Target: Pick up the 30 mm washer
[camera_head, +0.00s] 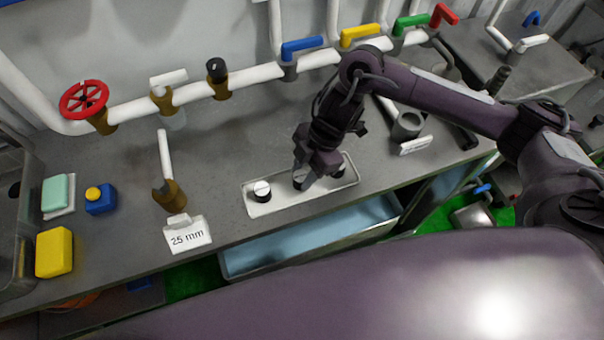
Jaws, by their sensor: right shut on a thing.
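A shallow white tray (290,205) on the grey bench holds small dark round pieces with pale tops, likely the washers. The left piece (262,190) stands in the tray's left end. The right piece (338,172) is at the right end, partly behind my gripper. My right gripper (304,181) reaches down over the middle of the tray and is shut on the middle piece (299,181), which is mostly hidden between the fingers. No size mark is readable on the pieces, so I cannot tell which is 30 mm. My left gripper is out of view.
A "25 mm" sign (188,235) and a brass pipe fitting (169,194) stand left of the tray. A grey cylinder (407,126) with a sign stands right. Behind run white pipes with a red wheel (84,99) and coloured handles. An open drawer (310,240) lies below.

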